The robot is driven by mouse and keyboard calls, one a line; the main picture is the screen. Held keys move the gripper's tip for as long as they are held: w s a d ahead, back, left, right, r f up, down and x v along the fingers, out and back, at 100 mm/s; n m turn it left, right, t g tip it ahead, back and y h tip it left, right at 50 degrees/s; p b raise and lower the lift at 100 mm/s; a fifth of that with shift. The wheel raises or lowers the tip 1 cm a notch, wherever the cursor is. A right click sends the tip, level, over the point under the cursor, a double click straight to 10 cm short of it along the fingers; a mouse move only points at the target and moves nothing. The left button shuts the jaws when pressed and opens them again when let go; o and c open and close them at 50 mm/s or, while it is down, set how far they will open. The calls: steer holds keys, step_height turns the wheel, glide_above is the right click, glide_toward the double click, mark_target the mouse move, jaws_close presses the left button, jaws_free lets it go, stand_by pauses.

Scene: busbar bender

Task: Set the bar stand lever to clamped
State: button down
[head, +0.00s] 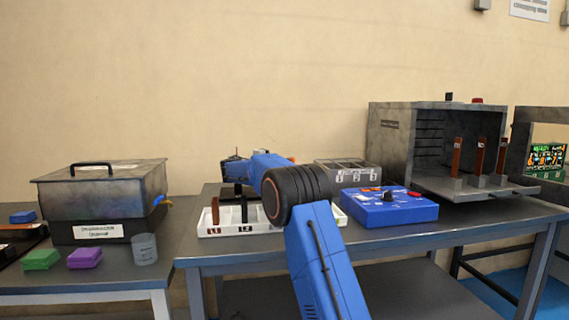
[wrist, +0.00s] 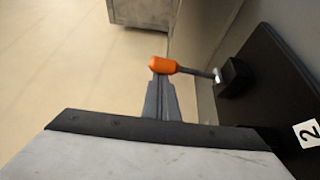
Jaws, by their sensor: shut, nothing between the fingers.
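In the wrist view, the lever (wrist: 195,72) is a thin metal rod with an orange knob (wrist: 162,65) at its left end. Its right end meets a small black block (wrist: 235,77) on a dark panel (wrist: 265,75) that carries a white label "2". My gripper (wrist: 160,82) is shut and empty, with its tips right at the orange knob. I cannot tell whether they touch it. In the head view, my blue arm reaches over the table and hides the lever; the gripper end is small and unclear there.
In the head view, a white tray (head: 210,231) lies under my arm, with a blue control box (head: 390,210) to its right. A grey open-fronted machine (head: 392,145) holds upright copper-coloured bars. A grey lidded box (head: 105,190) stands on the left table, beside a clear cup (head: 144,249).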

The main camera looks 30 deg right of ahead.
mark_target(291, 163)
steer(key=shift+s+a+f, duration=0.1)
steer(key=shift+s+a, duration=0.1)
steer(key=shift+s, duration=0.55)
steer(key=shift+s+a+f, duration=0.1)
steer(key=shift+s+a, duration=0.1)
steer(key=shift+s, duration=0.55)
steer(key=shift+s+a+f, duration=0.2)
steer(key=shift+s+f, duration=0.2)
steer(key=shift+s, duration=0.3)
steer(key=shift+s+a+f, duration=0.2)
steer(key=shift+s+f, duration=0.2)
steer(key=shift+s, duration=0.25)
step_height(291, 163, up, 10)
steer(key=shift+s, duration=0.15)
